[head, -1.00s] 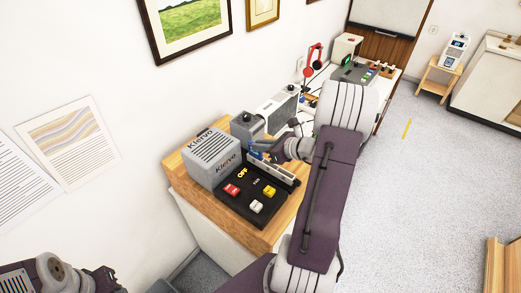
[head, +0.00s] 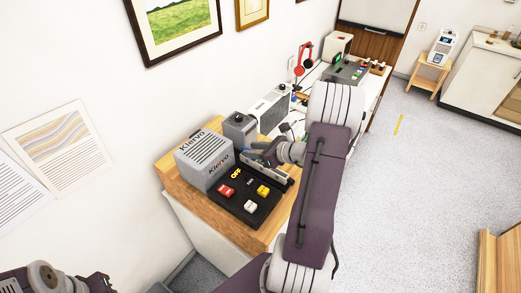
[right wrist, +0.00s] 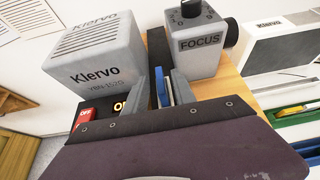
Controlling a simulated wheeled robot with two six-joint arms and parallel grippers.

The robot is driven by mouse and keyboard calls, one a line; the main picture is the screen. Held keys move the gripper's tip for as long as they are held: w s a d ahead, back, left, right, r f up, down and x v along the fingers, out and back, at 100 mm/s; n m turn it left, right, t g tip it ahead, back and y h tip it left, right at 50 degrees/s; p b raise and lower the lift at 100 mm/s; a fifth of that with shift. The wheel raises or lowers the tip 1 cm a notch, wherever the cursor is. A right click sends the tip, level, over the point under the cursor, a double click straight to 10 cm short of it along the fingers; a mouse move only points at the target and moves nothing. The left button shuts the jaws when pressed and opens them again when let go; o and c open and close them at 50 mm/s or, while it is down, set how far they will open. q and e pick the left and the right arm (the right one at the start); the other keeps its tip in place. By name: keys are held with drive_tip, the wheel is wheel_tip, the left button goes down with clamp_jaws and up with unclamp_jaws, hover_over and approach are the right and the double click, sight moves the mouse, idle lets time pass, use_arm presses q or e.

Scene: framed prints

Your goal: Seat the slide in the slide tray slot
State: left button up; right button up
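A grey Klervo projector unit (head: 205,160) stands on a wooden-topped cabinet; it also shows in the right wrist view (right wrist: 95,55). A narrow grey slotted strip, apparently the slide tray (head: 268,168), lies beside it, partly hidden by my right arm. My right gripper (head: 262,156) is low over this strip. In the right wrist view its fingers stand either side of a thin blue-and-white piece, apparently the slide (right wrist: 161,88), seen edge-on. The slide's lower end and the slot are hidden, so I cannot tell whether it is inserted. My left gripper (head: 98,284) is at the lower left, partly cut off.
A black panel (head: 237,209) with red, yellow and white buttons lies in front of the projector. A grey FOCUS box (right wrist: 197,45) stands close to the right gripper. Red headphones (head: 304,56) are farther back. Open floor (head: 410,180) lies to the right.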

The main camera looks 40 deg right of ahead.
drive_tip(key=v, duration=1.2)
